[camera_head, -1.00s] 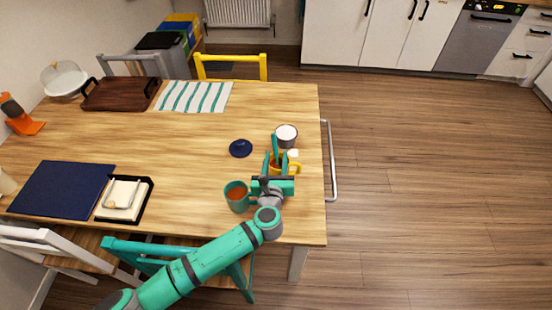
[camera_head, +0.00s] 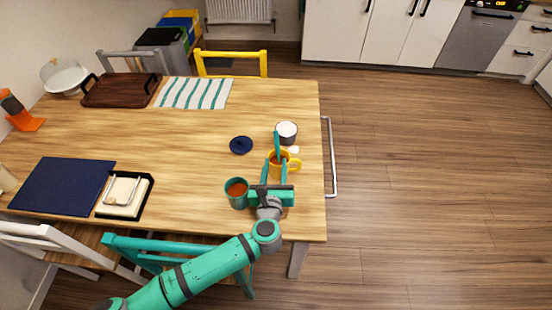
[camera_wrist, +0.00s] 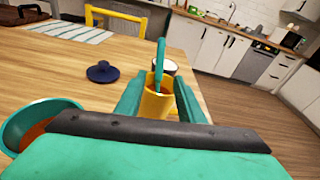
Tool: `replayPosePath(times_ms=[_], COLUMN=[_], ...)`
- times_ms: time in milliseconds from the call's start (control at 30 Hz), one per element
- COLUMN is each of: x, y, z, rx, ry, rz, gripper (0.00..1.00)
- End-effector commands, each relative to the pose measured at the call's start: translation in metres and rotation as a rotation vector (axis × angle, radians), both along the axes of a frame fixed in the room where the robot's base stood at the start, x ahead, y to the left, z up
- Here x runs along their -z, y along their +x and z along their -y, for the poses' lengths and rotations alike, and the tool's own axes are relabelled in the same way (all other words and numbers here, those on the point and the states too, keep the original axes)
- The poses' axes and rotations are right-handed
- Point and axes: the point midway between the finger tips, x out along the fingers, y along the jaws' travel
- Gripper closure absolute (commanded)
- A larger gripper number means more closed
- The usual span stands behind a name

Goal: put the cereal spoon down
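The teal cereal spoon (camera_head: 277,141) stands upright in the yellow mug (camera_head: 294,164), its lower end hidden inside. In the wrist view the spoon (camera_wrist: 160,60) rises above the mug (camera_wrist: 154,104), which holds something brownish-orange. My gripper (camera_head: 275,166) is open, its teal fingers apart on the near side of the mug. In the wrist view nothing shows gripped between the fingertips (camera_wrist: 159,82); the mug and spoon appear just beyond them. Whether a finger touches the mug is unclear.
A white-topped dark cup (camera_head: 287,132) stands behind the yellow mug. A dark blue lid (camera_head: 241,145) lies to the left. The table's right edge and metal rail (camera_head: 333,160) are close.

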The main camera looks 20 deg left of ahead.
Motion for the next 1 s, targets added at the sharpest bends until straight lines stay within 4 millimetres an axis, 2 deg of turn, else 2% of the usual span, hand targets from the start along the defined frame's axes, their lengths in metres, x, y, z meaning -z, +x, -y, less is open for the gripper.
replayPosePath(times_ms=[200,400,1000], x=[0.0,0.0,-0.001], y=[-0.028,-0.048,-0.05], z=[0.007,0.012,0.017], rx=[-0.001,-0.001,0.002], ry=[0.0,0.0,-0.008], rz=[0.0,0.0,0.005], gripper=[0.65,0.65,0.65])
